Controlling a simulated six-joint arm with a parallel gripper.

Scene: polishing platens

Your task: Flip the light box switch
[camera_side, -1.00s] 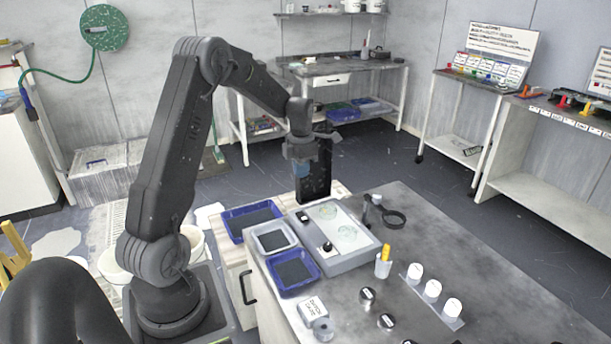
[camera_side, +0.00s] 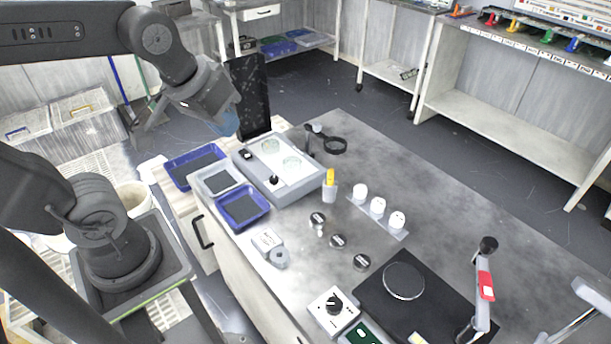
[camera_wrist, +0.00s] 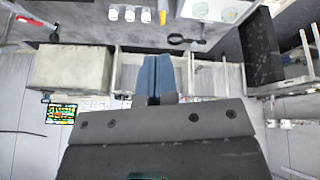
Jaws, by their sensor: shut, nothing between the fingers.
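The light box (camera_side: 303,193) is a grey box with a pale top panel bearing two round greenish dishes. A small black rocker-like part (camera_side: 246,155) sits at its left rear, and a black knob (camera_side: 272,180) stands at its front left; I cannot tell for sure which is the switch. My gripper (camera_side: 228,124) is beyond and left of the box, above it, tilted down and touching nothing visible. In the wrist view its blue fingers (camera_wrist: 157,78) are shut together and empty. Part of the light box (camera_wrist: 215,9) shows at the top right there.
A tall black panel (camera_side: 249,95) stands close behind my gripper. Blue trays (camera_side: 243,207) lie left of the box. A magnifier (camera_side: 334,146), a cup with a yellow item (camera_side: 330,190) and white pots (camera_side: 378,205) stand to its right.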

